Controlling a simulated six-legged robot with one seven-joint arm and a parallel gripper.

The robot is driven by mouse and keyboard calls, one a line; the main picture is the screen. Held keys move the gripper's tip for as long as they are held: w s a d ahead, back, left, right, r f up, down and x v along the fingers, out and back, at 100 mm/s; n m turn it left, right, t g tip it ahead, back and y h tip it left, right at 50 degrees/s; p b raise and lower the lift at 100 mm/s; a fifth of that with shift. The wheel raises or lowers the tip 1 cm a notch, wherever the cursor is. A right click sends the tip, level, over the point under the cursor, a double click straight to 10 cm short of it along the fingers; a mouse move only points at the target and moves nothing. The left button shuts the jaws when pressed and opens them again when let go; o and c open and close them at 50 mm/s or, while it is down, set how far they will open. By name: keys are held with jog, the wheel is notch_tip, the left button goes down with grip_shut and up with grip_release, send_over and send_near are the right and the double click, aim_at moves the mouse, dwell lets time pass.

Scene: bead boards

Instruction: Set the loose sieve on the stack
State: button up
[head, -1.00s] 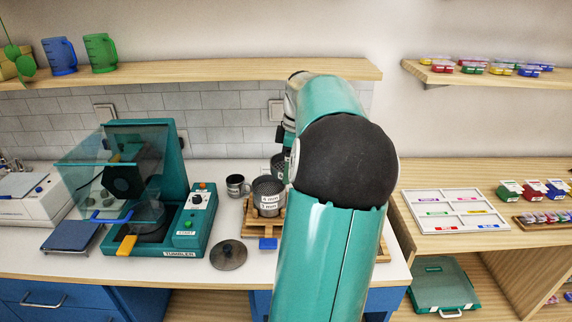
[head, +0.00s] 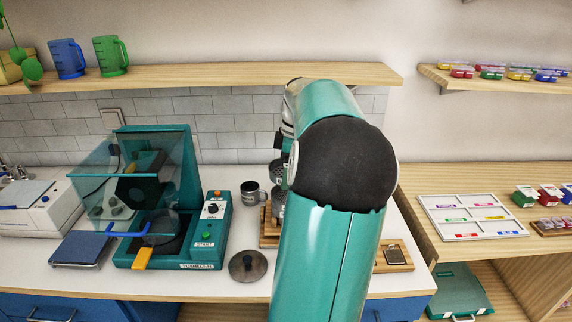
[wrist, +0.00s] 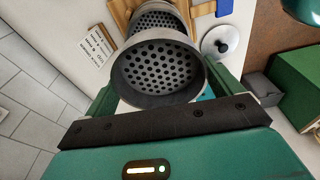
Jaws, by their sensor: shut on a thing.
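The loose sieve (wrist: 160,72), a dark metal ring with a perforated plate, is between the fingers of my gripper (wrist: 158,88) in the wrist view. My gripper is shut on it. A second perforated sieve on the stack (wrist: 153,20) shows just beyond it; I cannot tell whether they touch. In the head view the held sieve (head: 280,171) shows as a dark perforated piece beside my arm, above the stack (head: 277,205). My arm hides most of both. The stack stands on a wooden stand (head: 268,238).
A round grey lid with a knob (head: 248,266) lies in front of the stand. A metal cup (head: 252,194) stands left of the stack. The teal tumbler (head: 172,250) is farther left. A shelf (head: 220,78) runs above. A sorting tray (head: 470,216) lies right.

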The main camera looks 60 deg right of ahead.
jog(key=shift+s+f, duration=0.3)
jog(key=shift+f, duration=0.45)
jog(key=shift+w+f, duration=0.15)
jog(key=shift+f, duration=1.45)
jog(key=shift+f, duration=0.25)
jog(key=shift+f, duration=0.6)
dwell(0.4)
jog(key=o, duration=0.7)
notch_tip(320, 180, up, 14)
jog(key=s+d, duration=0.1)
jog(key=s, duration=0.1)
jog(key=shift+r, duration=0.15)
